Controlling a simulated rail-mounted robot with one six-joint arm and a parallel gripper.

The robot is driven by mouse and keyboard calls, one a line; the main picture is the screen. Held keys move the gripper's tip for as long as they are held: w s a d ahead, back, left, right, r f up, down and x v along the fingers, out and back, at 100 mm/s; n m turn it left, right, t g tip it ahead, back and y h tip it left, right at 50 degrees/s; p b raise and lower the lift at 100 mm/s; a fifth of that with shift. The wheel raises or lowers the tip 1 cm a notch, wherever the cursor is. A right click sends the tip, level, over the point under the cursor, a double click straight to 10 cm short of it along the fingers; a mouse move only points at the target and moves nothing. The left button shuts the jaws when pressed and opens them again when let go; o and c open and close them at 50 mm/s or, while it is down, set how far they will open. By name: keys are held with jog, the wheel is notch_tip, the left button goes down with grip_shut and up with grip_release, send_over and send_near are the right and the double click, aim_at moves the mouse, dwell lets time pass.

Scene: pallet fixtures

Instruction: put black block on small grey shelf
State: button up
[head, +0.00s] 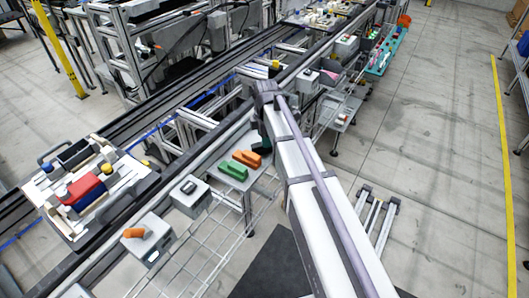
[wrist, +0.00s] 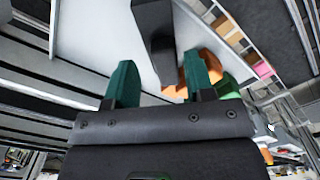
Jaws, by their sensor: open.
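The black block (wrist: 154,32) lies on the small grey shelf (wrist: 98,38) in the wrist view. My gripper (wrist: 160,72) is open, with its two dark green fingers apart. The block's near end shows between the fingertips, with a gap on each side; I cannot tell whether the fingers are level with it or above it. In the head view, the small grey shelf (head: 229,189) is partly covered by my arm and gripper (head: 262,141). I cannot make out the black block there.
On the same shelf, an orange block (head: 247,158) and a green block (head: 233,170) lie close by. They also show beside the right finger in the wrist view. A wire rack (head: 205,250) and grey boxes (head: 190,196) stand to the left. A loaded pallet (head: 38,189) is farther left.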

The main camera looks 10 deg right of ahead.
notch_tip(320, 180, down, 5)
jog(key=b, duration=0.3)
jog(key=shift+b, duration=0.4)
jog(key=shift+r, duration=0.3)
jog(key=c, duration=0.8)
notch_tip(320, 180, up, 10)
jog(key=p, duration=1.1)
jog(key=shift+r, duration=0.2)
jog(key=shift+f, duration=0.2)
